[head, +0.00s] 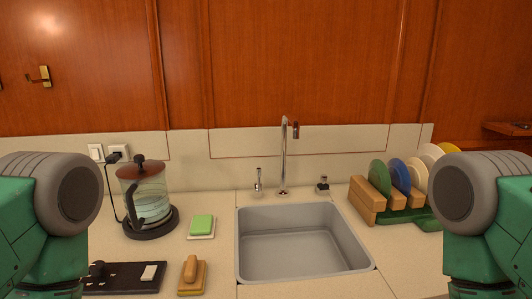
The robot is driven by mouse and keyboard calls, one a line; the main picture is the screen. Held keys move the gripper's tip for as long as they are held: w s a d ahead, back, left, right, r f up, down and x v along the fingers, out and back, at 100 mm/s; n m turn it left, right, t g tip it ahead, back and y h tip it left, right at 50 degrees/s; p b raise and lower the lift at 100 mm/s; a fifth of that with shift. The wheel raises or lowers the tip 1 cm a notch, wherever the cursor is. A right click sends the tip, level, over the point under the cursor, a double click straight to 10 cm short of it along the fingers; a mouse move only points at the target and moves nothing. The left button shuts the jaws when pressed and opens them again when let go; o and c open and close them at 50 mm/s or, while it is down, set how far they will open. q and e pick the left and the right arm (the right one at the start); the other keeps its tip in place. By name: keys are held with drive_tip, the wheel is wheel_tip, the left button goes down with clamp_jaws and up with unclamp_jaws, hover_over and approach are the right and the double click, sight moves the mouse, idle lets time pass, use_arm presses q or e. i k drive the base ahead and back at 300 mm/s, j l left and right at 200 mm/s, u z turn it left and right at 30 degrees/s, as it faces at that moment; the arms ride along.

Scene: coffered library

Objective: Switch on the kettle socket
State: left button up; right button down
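The kettle (146,192) is glass with a dark lid and handle and stands on a black round base (152,225) at the left of the counter. Its plug (114,158) sits in a white wall socket (119,150) behind it. A white wall switch (96,152) is just left of the socket. The switch position is too small to tell. My green and grey arms show at the left and right edges. Neither gripper shows in the head view.
A steel sink (300,243) with a tap (284,160) is in the middle. A wooden rack (362,202) with several plates stands at right. A green sponge (202,224), a wooden-handled brush (191,274) and a dark panel (125,278) lie left of the sink.

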sight(95, 152)
drive_tip(key=u, duration=1.1)
drive_tip(key=j+z, duration=0.3)
drive_tip(key=k+j+z, duration=0.15)
drive_tip(key=j+z, duration=0.2)
